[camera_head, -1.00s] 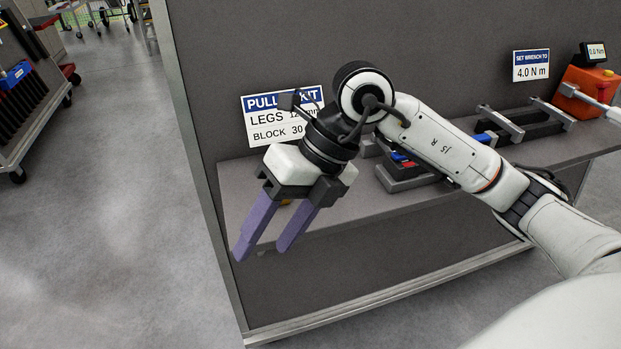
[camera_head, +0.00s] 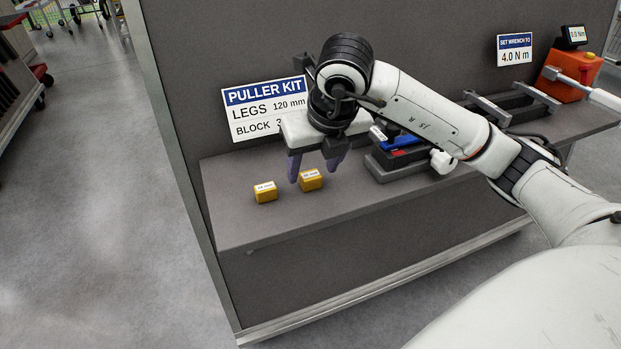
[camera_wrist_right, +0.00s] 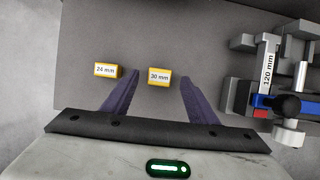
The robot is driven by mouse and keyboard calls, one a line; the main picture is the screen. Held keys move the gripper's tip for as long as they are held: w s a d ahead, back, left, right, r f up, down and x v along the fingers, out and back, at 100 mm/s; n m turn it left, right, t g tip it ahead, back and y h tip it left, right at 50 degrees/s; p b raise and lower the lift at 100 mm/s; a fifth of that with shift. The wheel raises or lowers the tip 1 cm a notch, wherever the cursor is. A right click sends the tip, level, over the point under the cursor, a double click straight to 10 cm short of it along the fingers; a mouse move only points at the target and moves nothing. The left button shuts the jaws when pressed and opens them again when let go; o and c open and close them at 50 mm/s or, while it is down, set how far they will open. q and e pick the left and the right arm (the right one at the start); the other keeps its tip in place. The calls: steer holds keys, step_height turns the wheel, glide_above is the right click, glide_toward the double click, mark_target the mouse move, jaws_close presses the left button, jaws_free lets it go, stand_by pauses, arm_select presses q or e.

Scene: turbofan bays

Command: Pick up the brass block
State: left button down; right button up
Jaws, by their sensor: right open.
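Two brass-yellow blocks sit on the grey shelf. The left block (camera_head: 265,192) is labelled 24 mm in the wrist view (camera_wrist_right: 107,70). The right block (camera_head: 311,180) is labelled 30 mm in the wrist view (camera_wrist_right: 159,77). My right gripper (camera_head: 314,176) is open, with its purple fingers pointing down over the shelf by the 30 mm block. In the wrist view the 30 mm block shows between the two fingers (camera_wrist_right: 158,85), nearer the left one; the 24 mm block lies outside the left finger. I cannot tell the height of the fingertips over the shelf. My left gripper is out of view.
A puller assembly labelled 120 mm (camera_wrist_right: 268,72) stands right of the blocks. A sign (camera_head: 262,108) behind reads PULLER KIT, LEGS 120 mm. An orange box (camera_head: 580,80) sits at the far right. The shelf's front left (camera_head: 235,225) is clear.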

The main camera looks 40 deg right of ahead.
steer(key=shift+x, duration=0.9)
steer(key=shift+c, duration=0.4)
steer(key=shift+r, duration=0.1)
steer(key=c, duration=1.3)
